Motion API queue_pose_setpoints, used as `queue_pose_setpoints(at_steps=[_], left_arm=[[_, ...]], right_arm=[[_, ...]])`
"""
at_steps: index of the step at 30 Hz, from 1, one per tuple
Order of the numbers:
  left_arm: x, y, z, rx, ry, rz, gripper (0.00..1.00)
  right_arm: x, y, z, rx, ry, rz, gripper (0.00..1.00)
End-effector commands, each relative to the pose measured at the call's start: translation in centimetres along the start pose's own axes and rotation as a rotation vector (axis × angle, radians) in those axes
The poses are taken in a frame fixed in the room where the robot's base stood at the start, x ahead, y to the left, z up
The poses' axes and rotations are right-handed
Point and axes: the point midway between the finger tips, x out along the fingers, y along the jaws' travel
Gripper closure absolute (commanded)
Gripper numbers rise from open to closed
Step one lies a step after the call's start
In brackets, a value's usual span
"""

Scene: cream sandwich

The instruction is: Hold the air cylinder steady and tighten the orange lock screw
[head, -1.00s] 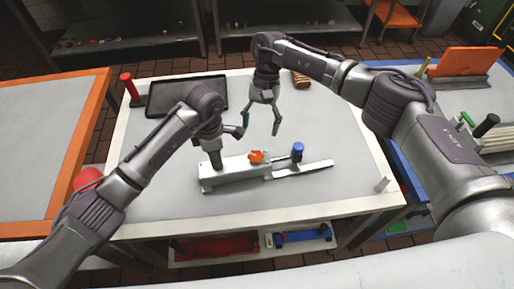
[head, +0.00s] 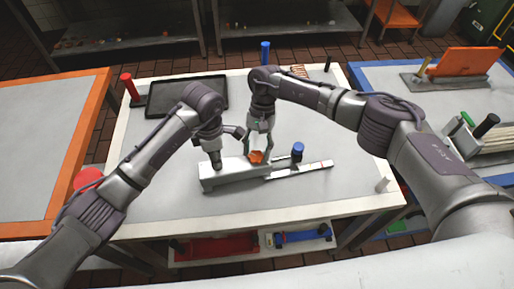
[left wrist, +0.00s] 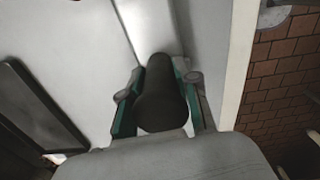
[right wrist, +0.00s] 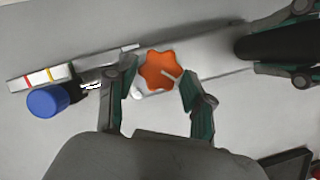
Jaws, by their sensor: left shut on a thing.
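The air cylinder (head: 228,177) is a pale grey block lying on the white table. The orange lock screw (head: 256,157) is on top of it, a star-shaped knob in the right wrist view (right wrist: 160,70). My left gripper (head: 219,154) is shut on the dark handle (left wrist: 161,95) at the cylinder's left end. My right gripper (head: 259,150) is over the lock screw, pointing down. In the right wrist view its fingers (right wrist: 158,82) are open, one on each side of the screw. Whether they touch it is unclear.
A flat bar with a blue knob (head: 297,149) extends right from the cylinder. A black tray (head: 190,98) and a red-topped post (head: 129,86) stand at the back left. A blue post (head: 265,53) is at the back. The table's front is mostly clear.

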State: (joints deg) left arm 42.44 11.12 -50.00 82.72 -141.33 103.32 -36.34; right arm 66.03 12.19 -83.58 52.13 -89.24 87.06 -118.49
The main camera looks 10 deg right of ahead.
Motion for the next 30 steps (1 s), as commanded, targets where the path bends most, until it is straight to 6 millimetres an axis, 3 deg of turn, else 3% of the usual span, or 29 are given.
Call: queue_pose_setpoints(at_steps=[1,6,17,30], left_arm=[[0.08,-0.14,0.11,0.003,-0.002,-0.004,1.00],[0.08,-0.14,0.10,0.003,-0.002,-0.004,1.00],[0.09,-0.13,0.09,0.002,-0.002,-0.003,1.00],[0.09,-0.13,0.08,0.001,-0.001,-0.003,1.00]], right_arm=[[-0.02,-0.01,-0.01,0.000,0.000,0.000,0.61],[-0.03,0.00,-0.01,0.000,0.000,0.000,0.86],[-0.04,0.08,-0.02,0.066,0.001,-0.029,0.86],[-0.03,0.46,0.07,0.383,0.001,-0.162,0.86]])
